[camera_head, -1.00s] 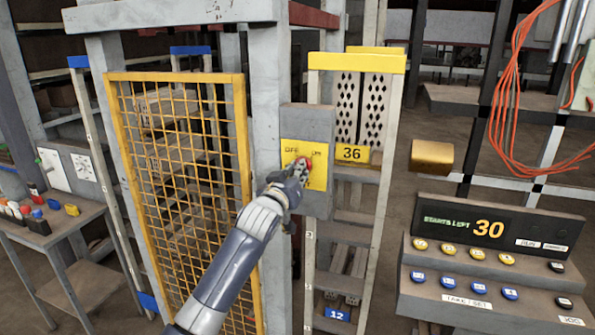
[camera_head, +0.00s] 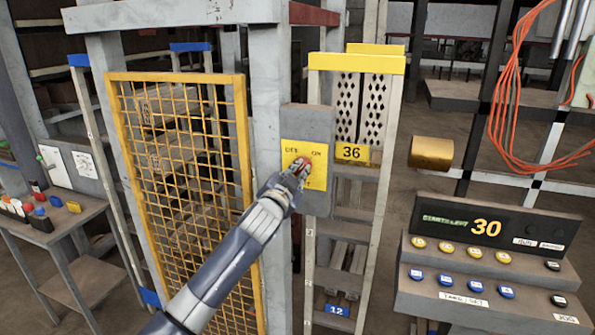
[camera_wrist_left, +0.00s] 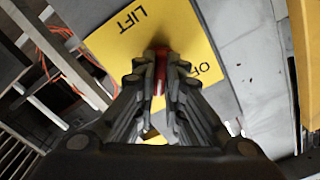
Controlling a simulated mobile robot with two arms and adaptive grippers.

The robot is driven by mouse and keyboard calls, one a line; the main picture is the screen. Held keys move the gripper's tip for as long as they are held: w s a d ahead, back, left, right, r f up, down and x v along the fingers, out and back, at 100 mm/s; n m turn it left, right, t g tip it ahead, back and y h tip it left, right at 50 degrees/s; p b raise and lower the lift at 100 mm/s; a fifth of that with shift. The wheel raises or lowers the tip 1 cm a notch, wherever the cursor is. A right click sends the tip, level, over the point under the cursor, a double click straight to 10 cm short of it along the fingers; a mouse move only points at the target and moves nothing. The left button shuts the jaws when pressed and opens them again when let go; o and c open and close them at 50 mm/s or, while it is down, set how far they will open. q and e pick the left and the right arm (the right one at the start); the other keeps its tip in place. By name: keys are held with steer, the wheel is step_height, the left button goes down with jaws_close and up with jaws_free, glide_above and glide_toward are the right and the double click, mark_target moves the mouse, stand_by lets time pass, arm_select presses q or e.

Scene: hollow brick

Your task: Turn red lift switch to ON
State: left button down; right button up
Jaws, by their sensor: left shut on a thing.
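The red lift switch (camera_head: 304,162) sits on a yellow plate (camera_head: 291,150) fixed to a grey box on the post. The plate carries the words OFF at left and ON at right. My left gripper (camera_head: 299,170) reaches up to the plate from below and covers part of the switch. In the left wrist view the gripper's fingers (camera_wrist_left: 160,88) are closed around the red switch handle (camera_wrist_left: 160,72), with the word LIFT on the plate beyond. The exact angle of the handle is hard to tell behind the fingers. My right gripper is not in view.
A yellow mesh gate (camera_head: 180,185) stands left of the post. A ladder-like frame with a 36 sign (camera_head: 352,153) stands just right of the switch box. A console (camera_head: 490,270) with several buttons and a display reading 30 is at lower right. Orange cables (camera_head: 505,110) hang at upper right.

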arm_select(q)
steer(key=shift+m, duration=0.8)
steer(key=c, duration=1.7)
jaws_free()
steer(key=v, duration=1.2)
